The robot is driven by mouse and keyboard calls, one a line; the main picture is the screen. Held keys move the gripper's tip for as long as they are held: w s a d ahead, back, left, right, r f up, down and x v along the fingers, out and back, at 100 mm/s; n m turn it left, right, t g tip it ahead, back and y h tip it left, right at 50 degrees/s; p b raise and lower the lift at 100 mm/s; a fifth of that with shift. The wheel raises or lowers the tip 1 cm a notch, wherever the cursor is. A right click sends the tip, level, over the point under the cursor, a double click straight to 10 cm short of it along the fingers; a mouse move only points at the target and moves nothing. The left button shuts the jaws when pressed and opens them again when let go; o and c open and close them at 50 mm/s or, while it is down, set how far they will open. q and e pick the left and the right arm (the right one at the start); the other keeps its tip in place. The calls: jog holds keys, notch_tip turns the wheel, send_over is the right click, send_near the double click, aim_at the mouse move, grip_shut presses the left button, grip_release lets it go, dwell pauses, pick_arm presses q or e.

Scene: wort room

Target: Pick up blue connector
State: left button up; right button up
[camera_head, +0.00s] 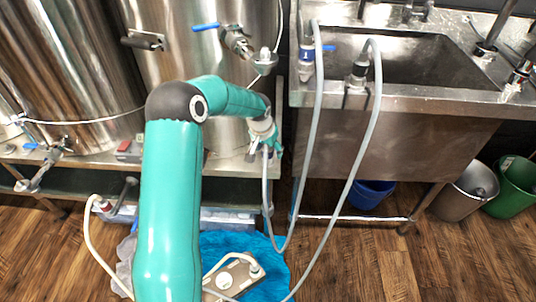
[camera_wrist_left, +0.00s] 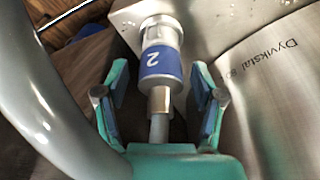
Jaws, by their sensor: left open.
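The blue connector (camera_wrist_left: 162,62) is a metal fitting with a blue band marked 2 and a narrow stem. In the head view, a blue-banded connector (camera_head: 306,55) hangs at the left front edge of the sink, with a grey hose. My left gripper (camera_head: 270,142) is below and left of it there, partly hidden by its own wrist. In the left wrist view, the open green fingers of my left gripper (camera_wrist_left: 159,88) stand on both sides of the connector's stem, and the blue band is at or just beyond the fingertips. I see no contact. My right gripper is not in view.
The steel sink (camera_head: 400,98) stands right of my left gripper, with a second fitting (camera_head: 357,72) on its edge. A grey hose (camera_head: 345,190) loops down to the floor. Steel tanks (camera_head: 85,60) stand at the left. A blue bucket (camera_head: 371,194) stands under the sink.

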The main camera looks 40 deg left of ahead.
pick_arm(q)
grip_shut()
dwell(0.3)
jog(key=shift+r, duration=0.2)
jog(key=shift+r, duration=0.65)
notch_tip(320, 180, up, 2)
jog(key=shift+r+p, duration=0.15)
jog(key=shift+p, duration=0.4)
jog(key=s+d+b, duration=0.1)
jog(key=d+b, duration=0.1)
jog(key=d, duration=1.6)
jog(key=shift+s+f, duration=0.2)
jog(key=shift+s, duration=0.05)
jog(key=shift+r+p, duration=1.4)
jog(key=shift+r, duration=0.9)
